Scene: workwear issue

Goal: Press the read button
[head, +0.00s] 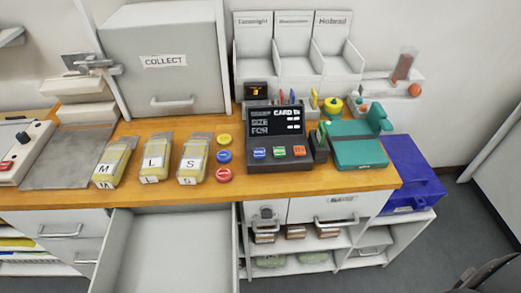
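A black card terminal (278,137) stands on the wooden counter, with a dark screen (275,121) showing "CARD" and other small text. Its front face has a blue button (260,153), a green button (279,151) and an orange-red button (299,150). Their labels are too small to read, so I cannot tell which is the read button. A dark part (486,276) at the bottom right corner may be my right gripper; it is cut off by the frame and far from the terminal. My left gripper is not in view.
Yellow packs marked M (114,162), L (156,157) and S (195,158) lie left of the terminal, beside three round coloured discs (224,156). A teal device (357,145) stands to its right. An open drawer (170,245) juts out below the counter.

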